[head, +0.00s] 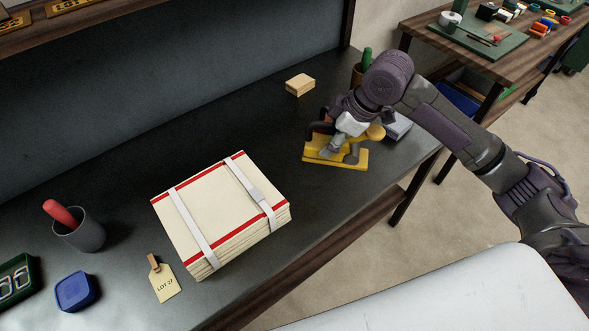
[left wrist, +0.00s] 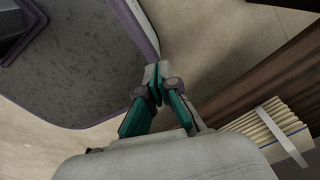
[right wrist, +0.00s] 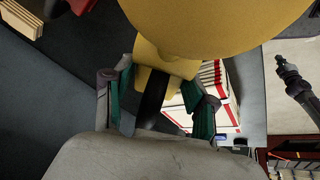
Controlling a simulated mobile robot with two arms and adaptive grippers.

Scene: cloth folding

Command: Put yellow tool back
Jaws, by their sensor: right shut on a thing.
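The yellow tool (head: 336,160) stands on the dark bench towards its right end, with a flat yellow base and a round yellow knob. In the right wrist view, the knob (right wrist: 215,25) fills the top and a dark bar runs down between the fingers. My right gripper (head: 342,133) is at the tool's upper part, shut on it and hiding some of it. It also shows in the right wrist view (right wrist: 160,95). My left gripper (left wrist: 155,80) shows only in the left wrist view, its fingertips together and nothing visible between them.
A strapped stack of cream sheets (head: 222,210) lies mid-bench, with a tag (head: 165,282), a grey cup (head: 80,232) and a blue item (head: 75,291) to its left. A small wooden block (head: 299,85) lies behind the tool. A grey item (head: 397,127) is close on its right.

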